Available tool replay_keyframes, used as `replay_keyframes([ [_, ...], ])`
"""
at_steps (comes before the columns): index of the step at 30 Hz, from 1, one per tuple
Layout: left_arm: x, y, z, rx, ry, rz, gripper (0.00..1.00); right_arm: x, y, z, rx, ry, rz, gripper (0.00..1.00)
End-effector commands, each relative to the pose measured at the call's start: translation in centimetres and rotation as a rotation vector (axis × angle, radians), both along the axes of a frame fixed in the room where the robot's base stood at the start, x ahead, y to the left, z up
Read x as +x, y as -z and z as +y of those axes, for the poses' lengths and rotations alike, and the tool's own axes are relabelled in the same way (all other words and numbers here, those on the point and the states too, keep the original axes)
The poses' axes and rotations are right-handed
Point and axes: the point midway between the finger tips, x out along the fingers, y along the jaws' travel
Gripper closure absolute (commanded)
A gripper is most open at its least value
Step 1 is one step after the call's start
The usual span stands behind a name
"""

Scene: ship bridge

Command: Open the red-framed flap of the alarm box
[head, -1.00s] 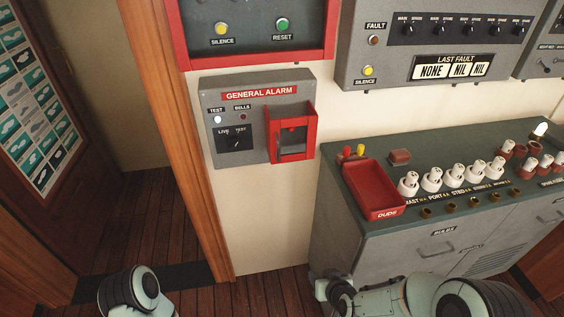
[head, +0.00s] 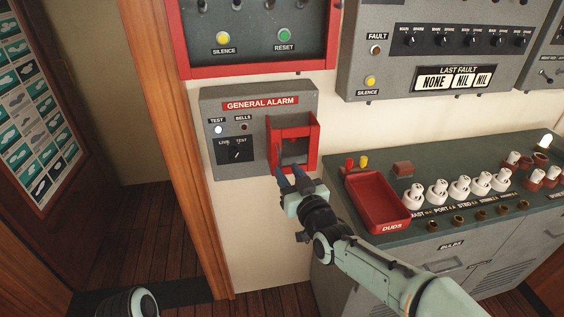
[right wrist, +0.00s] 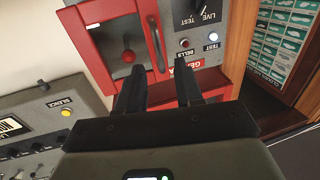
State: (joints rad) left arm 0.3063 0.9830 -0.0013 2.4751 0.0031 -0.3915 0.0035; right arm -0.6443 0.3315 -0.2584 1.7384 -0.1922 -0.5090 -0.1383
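The alarm box (head: 225,168) is a grey wall box labelled GENERAL ALARM. Its red-framed flap (head: 314,146) is at the box's lower right and looks shut. The right wrist view shows the flap's red frame (right wrist: 109,75), a red knob (right wrist: 128,56) behind its pane and a dark bar handle (right wrist: 156,45) along one edge. My right gripper (head: 286,172) is open at the flap's lower edge. In the right wrist view its fingers (right wrist: 160,78) are apart, with the handle just ahead between them; contact cannot be told. My left gripper is out of view.
A console (head: 335,215) with a red DUDS tray (head: 352,199) and several white-topped plugs stands to the right, beside my right forearm. A red-framed panel (head: 255,72) is above the alarm box. A wooden door post (head: 170,130) is on the left.

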Motion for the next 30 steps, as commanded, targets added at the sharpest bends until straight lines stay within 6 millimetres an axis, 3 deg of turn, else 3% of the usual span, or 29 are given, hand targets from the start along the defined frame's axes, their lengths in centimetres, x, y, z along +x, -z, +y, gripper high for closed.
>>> replay_keyframes([
  [3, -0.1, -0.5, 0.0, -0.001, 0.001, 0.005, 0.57, 2.0, 0.0, 1.0, -0.002, 0.001, 0.001, 0.64],
  [9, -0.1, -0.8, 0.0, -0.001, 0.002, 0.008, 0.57, 3.8, 0.0, 1.8, -0.001, 0.001, 0.000, 0.64],
  [20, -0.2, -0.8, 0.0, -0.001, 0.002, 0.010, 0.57, 4.2, 0.0, 2.0, 0.000, 0.001, 0.001, 0.64],
  [24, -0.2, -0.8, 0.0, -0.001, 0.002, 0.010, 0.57, 4.2, 0.0, 2.0, 0.000, 0.001, 0.001, 1.00],
  [30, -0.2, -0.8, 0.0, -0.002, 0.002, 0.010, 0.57, 4.2, 0.0, 2.0, 0.000, 0.001, 0.001, 1.00],
])
